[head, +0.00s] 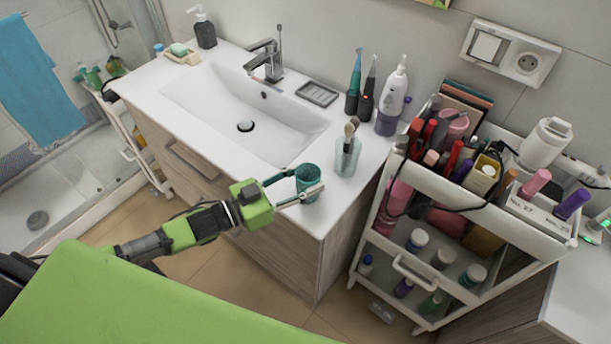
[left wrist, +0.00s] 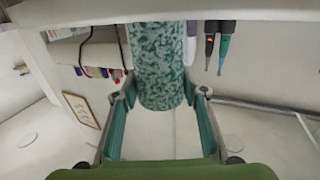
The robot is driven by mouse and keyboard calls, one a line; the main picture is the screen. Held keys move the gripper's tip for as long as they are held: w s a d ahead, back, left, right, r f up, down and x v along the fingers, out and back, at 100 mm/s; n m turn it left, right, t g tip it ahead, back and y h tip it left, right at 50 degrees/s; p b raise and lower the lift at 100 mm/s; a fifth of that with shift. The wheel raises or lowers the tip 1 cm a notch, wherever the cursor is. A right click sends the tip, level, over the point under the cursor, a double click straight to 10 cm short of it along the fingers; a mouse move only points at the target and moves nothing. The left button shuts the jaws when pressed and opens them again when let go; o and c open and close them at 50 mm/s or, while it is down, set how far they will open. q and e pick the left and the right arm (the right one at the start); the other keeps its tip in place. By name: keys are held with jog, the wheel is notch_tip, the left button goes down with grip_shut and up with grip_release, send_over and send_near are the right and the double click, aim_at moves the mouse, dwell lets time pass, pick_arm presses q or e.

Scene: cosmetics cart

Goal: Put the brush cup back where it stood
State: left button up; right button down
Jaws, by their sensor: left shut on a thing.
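A teal cup (head: 308,180) is at the right front part of the white washbasin counter (head: 352,212). My left gripper (head: 306,190) is shut on it, with one finger on each side. In the left wrist view the mottled green cup (left wrist: 160,62) is between the two fingers of the gripper (left wrist: 160,97). I see no brushes in this cup. I cannot tell whether its base touches the counter. A clear pale cup with brushes (head: 347,160) stands just behind and right of it. My right gripper is not in view.
Electric toothbrushes (head: 354,92) and a white-purple bottle (head: 393,100) stand farther back. The basin (head: 235,110) lies left of the held cup. A crowded cosmetics cart (head: 455,205) stands right of the counter. A strip of counter in front of the clear cup is bare.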

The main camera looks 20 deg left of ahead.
pick_arm(q)
jog(key=shift+f, duration=0.1)
jog(key=o, duration=1.2)
jog(key=shift+c, duration=0.2)
jog(key=b+v, duration=0.2)
jog(key=v, duration=1)
